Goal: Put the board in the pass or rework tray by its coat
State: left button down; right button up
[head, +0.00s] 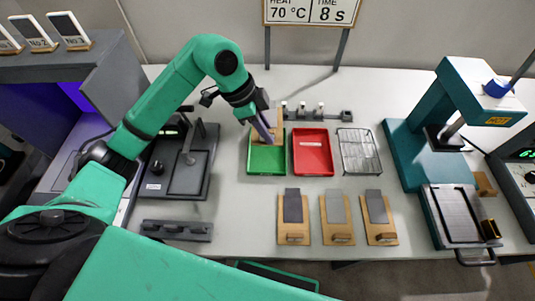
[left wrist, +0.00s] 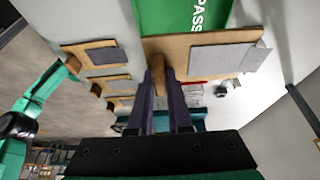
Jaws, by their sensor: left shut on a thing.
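My left gripper (head: 266,136) is shut on the wooden handle of a board (left wrist: 156,47), at the back end of the green tray. The board is wooden with a flat grey plate (left wrist: 217,62) on it. In the left wrist view the purple fingers (left wrist: 163,88) close on its handle. In the head view, the gripper partly hides the board (head: 279,127). The green pass tray (head: 266,172) carries the word PASS in the wrist view (left wrist: 196,18). The red tray (head: 313,167) stands to its right with a pale label. Whether the board touches the tray, I cannot tell. My right gripper is not in view.
Three wooden boards with grey plates (head: 293,236) lie in front of the trays. A wire rack (head: 359,168) stands right of the red tray. A teal press marked HOT (head: 465,75) is at the right. A sign (head: 310,12) reads heat 70 °C, time 8 s.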

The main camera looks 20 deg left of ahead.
aim_at(253, 140)
pick_arm(q)
notch_tip(253, 140, down, 12)
jog(key=shift+s+r+p, duration=0.15)
jog(key=shift+p, duration=0.2)
jog(key=c, duration=1.1)
grip_release()
jog(key=shift+c, duration=0.2)
jog(key=shift+r, duration=0.1)
jog(key=b+v, duration=0.1)
jog(key=v, duration=1.1)
jog(key=shift+d+r, duration=0.1)
